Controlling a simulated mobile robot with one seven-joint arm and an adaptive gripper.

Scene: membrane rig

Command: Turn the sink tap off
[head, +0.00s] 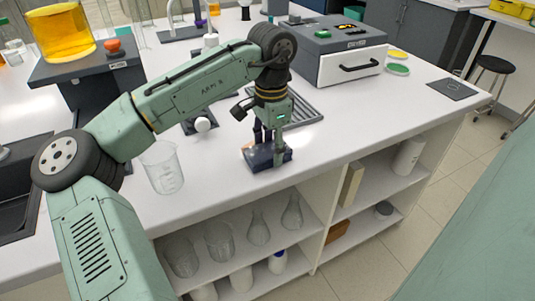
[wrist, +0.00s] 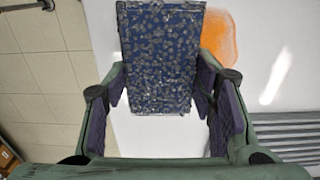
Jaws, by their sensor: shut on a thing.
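My gripper (head: 268,148) points down over the white counter, near its front edge. It is shut on a dark blue block (head: 262,158) that is on or just above the counter; I cannot tell which. In the wrist view my gripper (wrist: 160,108) has a finger on either side of the block (wrist: 160,55), whose face is speckled. The dark sink (head: 22,190) is at the left edge of the head view, largely cut off and partly hidden by my arm. A pale piece (head: 4,152) shows at its rim; I cannot tell whether it is the tap.
A glass beaker (head: 162,168) stands on the counter between the sink and my gripper. A dark stand (head: 62,72) bears a beaker of yellow liquid (head: 58,32). A grey machine (head: 335,42) with a white drawer is behind right. An orange patch (wrist: 218,45) shows beside the block.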

